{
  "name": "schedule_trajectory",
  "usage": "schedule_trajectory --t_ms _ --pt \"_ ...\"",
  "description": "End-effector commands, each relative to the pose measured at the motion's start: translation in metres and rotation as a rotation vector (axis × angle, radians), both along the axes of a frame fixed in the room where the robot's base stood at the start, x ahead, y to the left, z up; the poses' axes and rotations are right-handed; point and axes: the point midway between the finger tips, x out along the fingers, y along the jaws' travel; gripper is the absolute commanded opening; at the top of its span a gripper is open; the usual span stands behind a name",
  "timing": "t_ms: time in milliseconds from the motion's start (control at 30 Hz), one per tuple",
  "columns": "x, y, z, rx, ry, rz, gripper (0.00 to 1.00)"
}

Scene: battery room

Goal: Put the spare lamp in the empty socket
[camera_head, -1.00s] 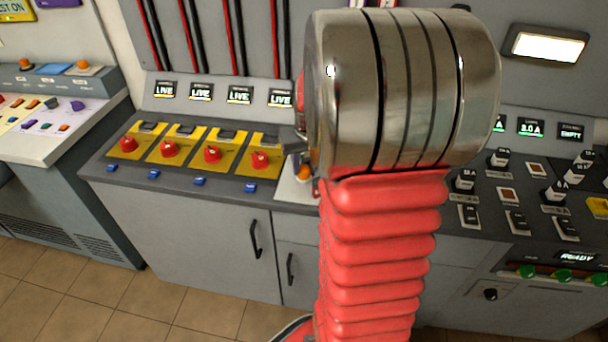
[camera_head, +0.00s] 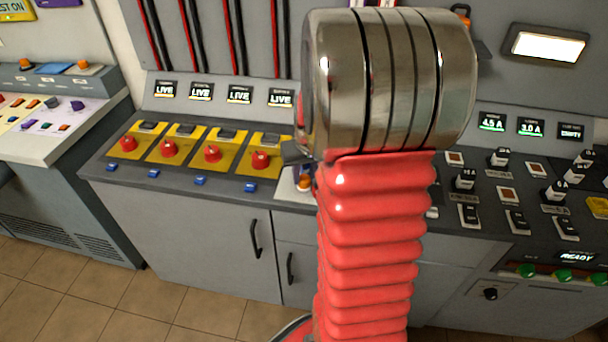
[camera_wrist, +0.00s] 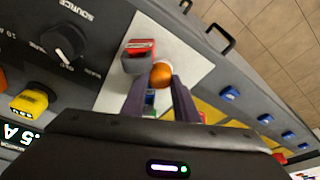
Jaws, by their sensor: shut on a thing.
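An orange round-topped piece, which looks like the lamp (camera_wrist: 161,75), sits between the tips of my gripper (camera_wrist: 160,90) in the wrist view. The two dark fingers are shut on it. It is over or at a white plate (camera_wrist: 185,55); I cannot tell whether it touches. A red-topped grey piece (camera_wrist: 139,55) stands on the plate right beside it. In the head view the orange lamp (camera_head: 305,183) shows small at the left edge of my red arm, above the white plate (camera_head: 288,190). One dark finger shows there. I cannot make out the empty socket; my arm and fingers hide part of the plate.
To the left, yellow plates carry red knobs (camera_head: 212,154) under screens reading LIVE. To the right are black switches (camera_head: 466,180) and a display reading EMPTY (camera_head: 571,131). In the wrist view a black rotary knob (camera_wrist: 65,45) and a yellow switch (camera_wrist: 30,103) stand near the plate.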

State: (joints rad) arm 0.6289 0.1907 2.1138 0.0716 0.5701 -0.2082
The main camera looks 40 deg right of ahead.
Motion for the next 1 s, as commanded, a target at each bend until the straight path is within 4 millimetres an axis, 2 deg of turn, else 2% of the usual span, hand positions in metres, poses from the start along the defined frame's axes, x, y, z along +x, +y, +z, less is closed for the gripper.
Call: schedule_trajectory --t_ms 67,100,333,700,867,1000 --pt "0.0 0.0 -0.002 0.0 0.0 0.0 0.02" --pt "0.0 0.0 -0.001 0.0 0.0 0.0 0.3" --pt "0.0 0.0 -0.001 0.0 0.0 0.001 0.46" --pt "0.0 0.001 0.003 0.0 0.0 0.001 0.46" --pt "-0.003 0.002 0.017 -0.002 -0.002 0.002 0.46" --pt "-0.008 0.004 0.035 -0.003 -0.002 0.002 0.46"
